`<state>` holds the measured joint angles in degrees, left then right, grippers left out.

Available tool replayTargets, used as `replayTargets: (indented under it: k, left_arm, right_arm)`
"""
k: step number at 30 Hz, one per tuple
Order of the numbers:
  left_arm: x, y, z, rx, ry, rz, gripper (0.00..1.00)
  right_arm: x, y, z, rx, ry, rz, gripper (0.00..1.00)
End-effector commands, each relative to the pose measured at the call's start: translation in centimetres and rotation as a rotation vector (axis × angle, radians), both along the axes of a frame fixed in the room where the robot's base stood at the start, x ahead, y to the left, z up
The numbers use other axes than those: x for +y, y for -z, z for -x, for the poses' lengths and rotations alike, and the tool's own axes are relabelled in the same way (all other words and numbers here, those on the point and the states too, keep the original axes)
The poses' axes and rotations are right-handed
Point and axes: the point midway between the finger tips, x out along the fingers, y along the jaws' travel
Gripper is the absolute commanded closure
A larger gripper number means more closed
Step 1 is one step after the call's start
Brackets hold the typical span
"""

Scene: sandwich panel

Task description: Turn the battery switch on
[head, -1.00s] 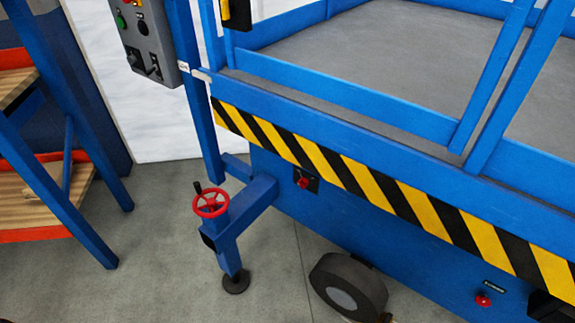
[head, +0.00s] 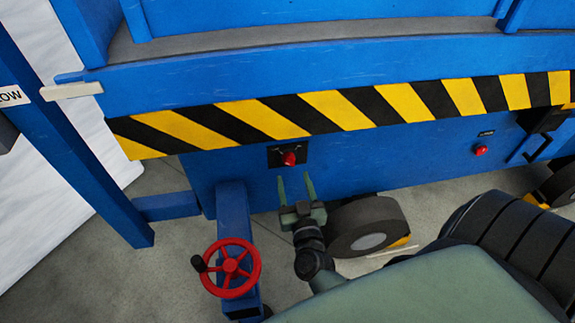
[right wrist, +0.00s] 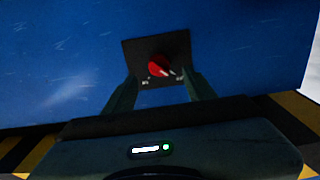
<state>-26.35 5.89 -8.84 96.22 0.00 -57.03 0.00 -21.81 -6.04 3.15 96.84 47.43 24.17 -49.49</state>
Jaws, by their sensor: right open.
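A red rotary switch on a black plate (head: 289,158) sits on the blue side panel of the lift, below the yellow and black stripes. It also shows in the right wrist view as a red knob (right wrist: 159,66) with small white markings too blurred to read. My right gripper (head: 296,182) is open and empty, its two fingers pointing at the panel just below the switch in the head view. In the right wrist view the fingers (right wrist: 160,92) stand on either side of the plate's lower part, apart from the knob. My left gripper is not in view.
A red handwheel (head: 231,267) on a blue outrigger stands left of my right gripper. A black wheel (head: 367,232) is close on its right. Another red knob (head: 480,150) is farther right on the panel. A rail of the lift (head: 300,62) runs above the stripes.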

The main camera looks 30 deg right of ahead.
Motion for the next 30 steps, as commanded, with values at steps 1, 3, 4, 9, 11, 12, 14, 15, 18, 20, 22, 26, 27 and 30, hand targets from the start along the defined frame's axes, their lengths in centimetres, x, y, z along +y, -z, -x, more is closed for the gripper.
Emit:
replayTargets:
  k: [1, 3, 4, 9, 11, 12, 14, 15, 18, 20, 22, 26, 27, 30]
  left_arm:
    - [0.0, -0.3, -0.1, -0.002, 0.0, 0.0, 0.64]
    - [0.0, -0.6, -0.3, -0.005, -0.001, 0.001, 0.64]
    - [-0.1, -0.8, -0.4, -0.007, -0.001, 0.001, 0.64]
    - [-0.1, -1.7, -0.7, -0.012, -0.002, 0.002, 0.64]
    - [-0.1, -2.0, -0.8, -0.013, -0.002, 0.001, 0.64]
    - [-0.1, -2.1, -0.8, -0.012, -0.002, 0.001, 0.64]
    - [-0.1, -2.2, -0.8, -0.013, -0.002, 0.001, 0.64]
    - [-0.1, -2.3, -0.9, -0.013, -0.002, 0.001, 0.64]
    - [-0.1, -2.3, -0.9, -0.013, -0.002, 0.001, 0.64]
    - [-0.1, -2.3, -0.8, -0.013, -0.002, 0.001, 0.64]
    - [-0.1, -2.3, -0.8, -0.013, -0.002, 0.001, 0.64]
    - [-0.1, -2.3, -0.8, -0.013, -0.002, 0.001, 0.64]
    - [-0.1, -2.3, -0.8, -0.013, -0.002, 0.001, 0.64]
    - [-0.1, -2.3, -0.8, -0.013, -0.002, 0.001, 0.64]
  right_arm:
    - [-0.4, -0.1, -0.9, -0.004, 0.0, 0.001, 0.45]
    - [-0.8, -0.1, -2.1, -0.003, -0.002, 0.001, 0.45]
    - [-1.0, 0.0, -2.5, -0.002, -0.002, 0.001, 0.45]
    - [-1.8, 0.0, -4.7, -0.001, -0.003, 0.0, 0.45]
    - [-2.0, 0.0, -5.2, 0.0, -0.004, 0.0, 0.45]
    - [-2.1, 0.1, -5.4, 0.001, -0.004, 0.0, 0.45]
    - [-2.2, 0.0, -5.7, 0.002, -0.005, -0.001, 0.45]
    - [-2.3, 0.0, -5.8, 0.002, -0.005, -0.001, 0.45]
    - [-2.3, 0.0, -5.8, 0.002, -0.005, -0.001, 0.45]
    - [-2.3, 0.0, -5.8, 0.002, -0.005, -0.001, 0.45]
    - [-2.3, 0.0, -5.8, 0.002, -0.005, -0.001, 0.45]
    - [-2.3, 0.0, -5.8, 0.002, -0.005, -0.001, 0.81]
    - [-2.3, 0.0, -5.8, 0.002, -0.005, -0.001, 0.92]
    - [-2.3, 0.0, -5.8, 0.002, -0.005, -0.001, 1.0]
